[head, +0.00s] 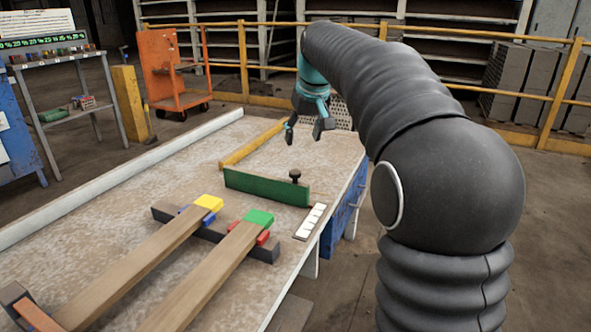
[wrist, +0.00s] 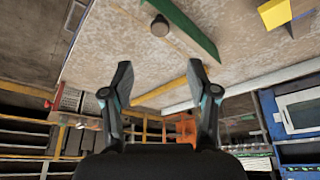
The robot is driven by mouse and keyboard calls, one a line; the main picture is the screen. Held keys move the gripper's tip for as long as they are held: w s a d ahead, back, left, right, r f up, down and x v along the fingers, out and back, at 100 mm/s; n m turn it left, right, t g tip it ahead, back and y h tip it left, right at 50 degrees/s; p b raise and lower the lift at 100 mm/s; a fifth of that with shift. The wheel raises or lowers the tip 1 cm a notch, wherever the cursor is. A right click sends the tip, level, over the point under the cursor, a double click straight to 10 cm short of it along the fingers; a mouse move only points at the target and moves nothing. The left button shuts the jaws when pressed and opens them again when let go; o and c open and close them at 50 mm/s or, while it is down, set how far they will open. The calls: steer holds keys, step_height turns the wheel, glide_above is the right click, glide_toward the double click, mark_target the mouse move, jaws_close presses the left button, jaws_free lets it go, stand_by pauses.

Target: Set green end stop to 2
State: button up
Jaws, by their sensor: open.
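The green end stop (head: 260,187) is a long green bar lying across the worktable, with a dark round knob (head: 295,176) near its right end. A short white marked strip (head: 310,221) lies along the table's right edge, just nearer than the bar's right end; its marks are too small to read. My gripper (head: 309,130) hangs beyond the bar, above the table's far end, open and empty. In the wrist view the gripper (wrist: 162,72) has its fingers wide apart. The knob (wrist: 160,25) and the green bar (wrist: 188,25) show past the fingertips, apart from them.
Two wooden planks (head: 200,275) with yellow (head: 209,202) and green (head: 259,217) end blocks lie in front of the bar. A yellow rail (head: 250,143) lies behind it. A white rail (head: 120,180) runs along the left edge. Bare tabletop lies left of the bar.

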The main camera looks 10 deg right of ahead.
mark_target(296, 173)
steer(key=b+x, duration=0.1)
steer(key=x, duration=1.2)
steer(key=shift+f, duration=0.1)
jaws_close()
steer(key=shift+s, duration=0.1)
